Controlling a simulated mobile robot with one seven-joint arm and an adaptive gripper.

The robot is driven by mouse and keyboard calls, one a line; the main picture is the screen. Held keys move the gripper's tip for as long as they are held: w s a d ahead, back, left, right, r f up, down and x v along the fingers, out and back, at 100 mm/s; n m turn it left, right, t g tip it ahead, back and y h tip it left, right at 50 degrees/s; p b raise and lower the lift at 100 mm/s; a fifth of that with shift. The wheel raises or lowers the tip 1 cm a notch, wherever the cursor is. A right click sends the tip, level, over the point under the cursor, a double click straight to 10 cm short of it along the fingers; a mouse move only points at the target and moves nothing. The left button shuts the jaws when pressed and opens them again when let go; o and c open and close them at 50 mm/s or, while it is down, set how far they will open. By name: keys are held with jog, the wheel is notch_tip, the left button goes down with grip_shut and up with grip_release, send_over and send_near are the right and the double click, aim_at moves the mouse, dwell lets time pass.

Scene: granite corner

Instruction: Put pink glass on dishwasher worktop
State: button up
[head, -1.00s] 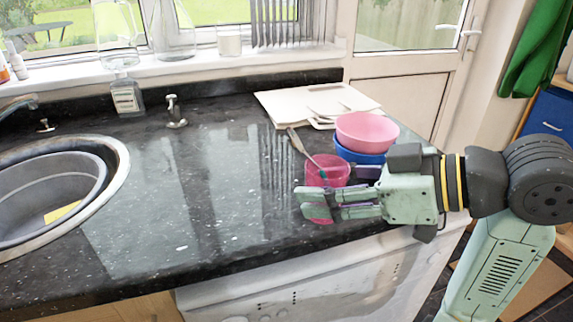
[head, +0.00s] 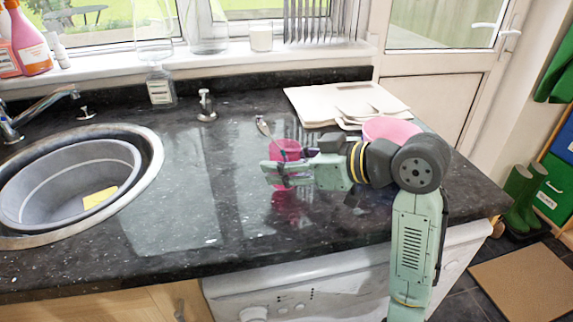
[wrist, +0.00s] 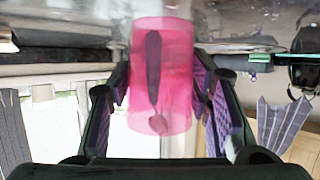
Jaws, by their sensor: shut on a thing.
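The pink glass (head: 287,150) is upright between the fingers of my gripper (head: 274,174), with a utensil (head: 263,126) leaning out of its top. In the wrist view, which is upside down, the translucent glass (wrist: 178,75) fills the gap between the two fingers, and the spoon-like utensil (wrist: 154,75) shows through it. My gripper is shut on the glass. It is over the dark speckled worktop (head: 170,215), above the white dishwasher front (head: 330,290). A pink reflection shows below the fingers. I cannot tell whether the glass base touches the worktop.
A pink bowl (head: 392,129) is behind my arm at the right, partly hidden. Pale boards (head: 345,103) lie at the back. The sink with a grey basin (head: 70,180) is at left. The worktop between sink and gripper is clear.

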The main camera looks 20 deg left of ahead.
jog(key=shift+f, duration=0.65)
jog(key=shift+f, duration=0.2)
jog(key=o, duration=1.2)
jog(key=shift+r, duration=0.15)
jog(key=shift+d+r, duration=0.1)
jog(key=shift+d, duration=0.1)
jog(key=b+v, duration=0.2)
jog(key=v, duration=0.9)
jog(key=shift+s+d+r, duration=0.15)
jog(key=shift+d+r, duration=0.05)
jog(key=shift+d, duration=0.05)
